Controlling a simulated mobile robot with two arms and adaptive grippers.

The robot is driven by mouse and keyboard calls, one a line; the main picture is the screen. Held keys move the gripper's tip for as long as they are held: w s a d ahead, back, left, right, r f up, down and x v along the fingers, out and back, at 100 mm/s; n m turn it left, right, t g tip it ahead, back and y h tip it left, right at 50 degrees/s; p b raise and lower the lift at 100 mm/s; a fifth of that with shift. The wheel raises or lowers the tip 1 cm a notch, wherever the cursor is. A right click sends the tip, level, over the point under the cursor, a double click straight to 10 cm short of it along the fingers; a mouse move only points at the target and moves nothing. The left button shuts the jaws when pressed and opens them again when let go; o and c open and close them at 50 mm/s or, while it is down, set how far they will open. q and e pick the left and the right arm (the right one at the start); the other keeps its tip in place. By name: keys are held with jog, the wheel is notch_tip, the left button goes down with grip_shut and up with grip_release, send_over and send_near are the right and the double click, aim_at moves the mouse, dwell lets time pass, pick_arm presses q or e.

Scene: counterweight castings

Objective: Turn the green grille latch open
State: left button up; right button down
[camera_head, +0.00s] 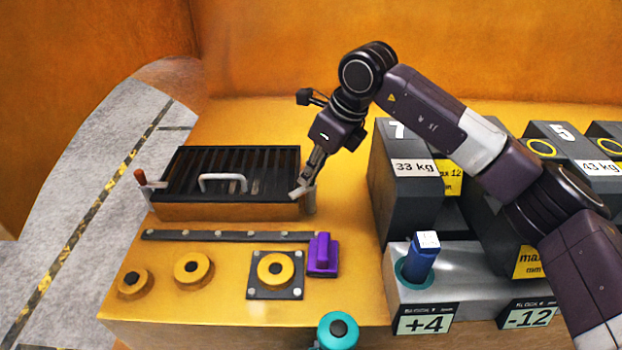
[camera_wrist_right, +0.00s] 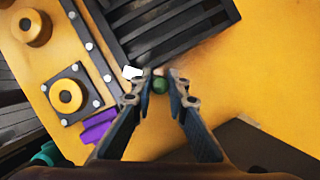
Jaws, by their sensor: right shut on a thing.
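The black grille (camera_head: 232,172) with a pale handle (camera_head: 222,178) sits on a raised yellow frame at the left of the bench. The green latch (camera_wrist_right: 160,84) is at the grille's corner, seen as a small round knob in the right wrist view. In the head view its green part is hidden by my right gripper (camera_head: 304,186). A white piece (camera_wrist_right: 131,72) shows beside the knob. In the right wrist view my right gripper (camera_wrist_right: 161,80) has its fingertips on either side of the green knob, shut on it. My left gripper is not in view.
A red-tipped latch (camera_head: 140,176) stands at the grille's left side. In front lie a dark studded rail (camera_head: 230,236), yellow rings and a purple block (camera_head: 323,256). Dark weights, one labelled 33 kg (camera_head: 397,210), stand close on the right. A blue plug (camera_head: 421,258) stands in a grey block.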

jog(key=shift+w+n+g, duration=0.1)
jog(key=shift+n+g, duration=0.2)
jog(key=shift+n, duration=0.6)
jog(key=n+g, duration=0.1)
jog(key=n, duration=0.1)
jog(key=shift+r+n+y, duration=0.15)
jog(key=shift+n+y, duration=0.15)
jog(key=shift+n, duration=0.1)
jog(key=n+g+p, duration=0.1)
jog(key=n+g, duration=0.1)
jog(key=n, duration=0.3)
jog(key=shift+n, duration=0.3)
jog(key=c, duration=1.8)
grip_release()
jog(key=shift+c, duration=0.2)
jog(key=v, duration=1.1)
jog(key=shift+r, duration=0.4)
jog(key=shift+w, duration=0.15)
